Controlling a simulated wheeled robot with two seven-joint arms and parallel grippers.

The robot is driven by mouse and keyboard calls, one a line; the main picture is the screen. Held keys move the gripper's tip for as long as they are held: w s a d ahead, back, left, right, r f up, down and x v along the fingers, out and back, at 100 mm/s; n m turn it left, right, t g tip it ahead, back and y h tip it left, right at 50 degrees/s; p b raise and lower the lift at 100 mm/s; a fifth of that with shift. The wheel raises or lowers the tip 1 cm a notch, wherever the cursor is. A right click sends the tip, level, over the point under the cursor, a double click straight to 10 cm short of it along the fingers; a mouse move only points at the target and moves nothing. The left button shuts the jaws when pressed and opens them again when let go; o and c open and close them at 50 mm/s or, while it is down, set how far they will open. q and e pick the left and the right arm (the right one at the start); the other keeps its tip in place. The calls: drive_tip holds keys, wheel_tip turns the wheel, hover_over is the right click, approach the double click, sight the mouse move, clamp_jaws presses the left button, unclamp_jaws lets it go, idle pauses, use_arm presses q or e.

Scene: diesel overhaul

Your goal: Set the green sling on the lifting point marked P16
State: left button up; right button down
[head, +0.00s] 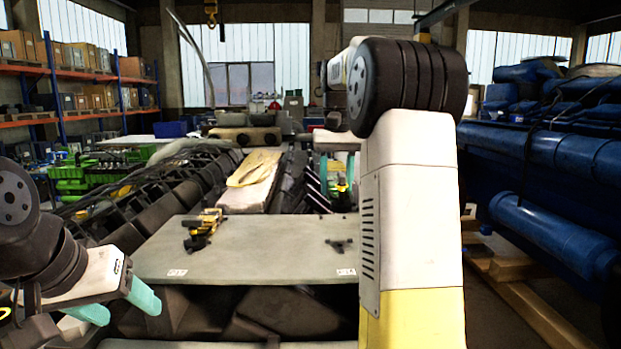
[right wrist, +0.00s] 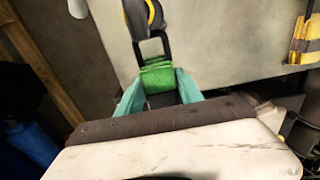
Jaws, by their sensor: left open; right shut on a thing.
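The green sling (right wrist: 157,76) is a folded band between the teal fingers of my right gripper (right wrist: 158,88), which is shut on it. In the right wrist view the band meets a black link (right wrist: 150,47) below a black round fitting with a yellow rim (right wrist: 143,16). I cannot tell whether the link bears on that fitting. My left gripper (head: 119,303) is open and empty at the lower left, beside the grey plate. The plate's small labels are unreadable, so I cannot identify P16.
The grey plate (head: 250,252) carries a yellow-and-black device (head: 203,228) and a small black part (head: 340,243). A yellow band (head: 255,167) lies behind it. A blue engine (head: 560,150) stands right, shelves (head: 75,90) left. A crane hook (head: 211,12) hangs at the back.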

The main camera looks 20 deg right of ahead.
drive_tip(key=shift+w+f, duration=0.15)
drive_tip(key=shift+f, duration=0.05)
hover_over(335, 229)
drive_tip(key=shift+f, duration=3.25)
drive_tip(key=shift+f, duration=0.85)
drive_tip(key=c, duration=0.7)
unclamp_jaws()
drive_tip(key=shift+r, duration=3.9)
